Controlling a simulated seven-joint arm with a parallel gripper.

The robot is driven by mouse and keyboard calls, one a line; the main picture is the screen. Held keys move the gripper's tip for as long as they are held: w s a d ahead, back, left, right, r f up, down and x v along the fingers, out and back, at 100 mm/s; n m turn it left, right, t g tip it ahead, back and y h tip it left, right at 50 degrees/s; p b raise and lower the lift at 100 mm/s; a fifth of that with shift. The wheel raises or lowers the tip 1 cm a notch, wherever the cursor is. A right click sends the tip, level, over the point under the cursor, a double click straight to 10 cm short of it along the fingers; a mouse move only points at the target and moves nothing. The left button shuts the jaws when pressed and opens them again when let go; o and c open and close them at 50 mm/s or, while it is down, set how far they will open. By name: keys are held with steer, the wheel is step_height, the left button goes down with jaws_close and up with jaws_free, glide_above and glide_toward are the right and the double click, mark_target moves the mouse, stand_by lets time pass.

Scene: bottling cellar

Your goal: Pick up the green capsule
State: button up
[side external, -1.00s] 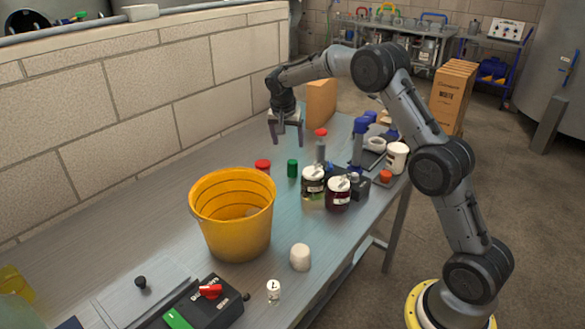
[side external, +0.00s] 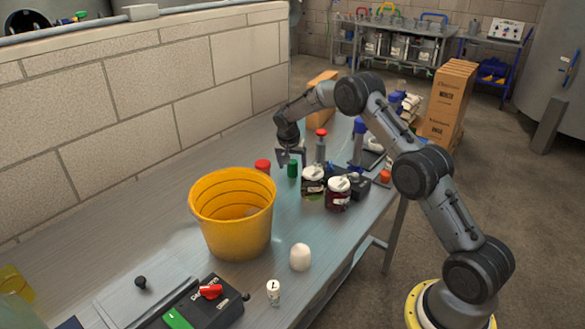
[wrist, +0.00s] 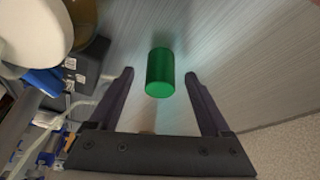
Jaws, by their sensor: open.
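The green capsule (side external: 292,169) is a small green cylinder on the grey metal table, behind and to the right of the yellow bucket. In the wrist view the green capsule (wrist: 160,72) lies just beyond the fingertips, centred between the lines of the two fingers. My gripper (side external: 291,163) is open and empty, close to the capsule at its far side. In the wrist view the gripper (wrist: 160,74) has its fingers spread wider than the capsule, one on each side.
A red-capped item (side external: 262,165) stands left of the capsule, next to the yellow bucket (side external: 232,225). Two labelled jars, one dark red (side external: 338,197), stand to its right. A red-capped bottle (side external: 321,146) stands behind. The table's left strip along the wall is clear.

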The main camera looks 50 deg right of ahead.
steer(key=shift+w+d+f, duration=0.1)
steer(key=shift+d+f, duration=0.1)
steer(key=shift+f, duration=0.2)
steer(key=c, duration=0.8)
steer(key=shift+r, duration=0.1)
